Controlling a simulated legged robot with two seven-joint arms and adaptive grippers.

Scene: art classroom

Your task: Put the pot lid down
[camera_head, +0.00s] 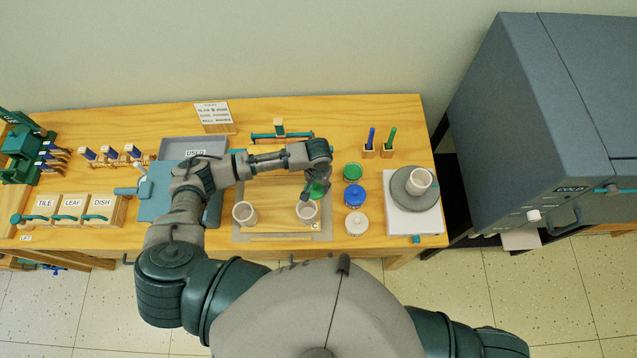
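My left gripper (316,185) reaches over the work board, above the right-hand pale cup (307,211). A green lid (319,190) shows at its fingertips, partly hidden by the fingers, and the gripper looks shut on it. The lid looks held above the board, though its exact height is hard to tell. A green pot (353,172) stands just right of the gripper, in a column with a blue pot (355,196) and a white pot (356,223). My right gripper is not in view.
The board (275,190) also holds a left-hand pale cup (244,213). A grey tray (190,148) is at the back left. Bare wood (335,135) lies behind the pots.

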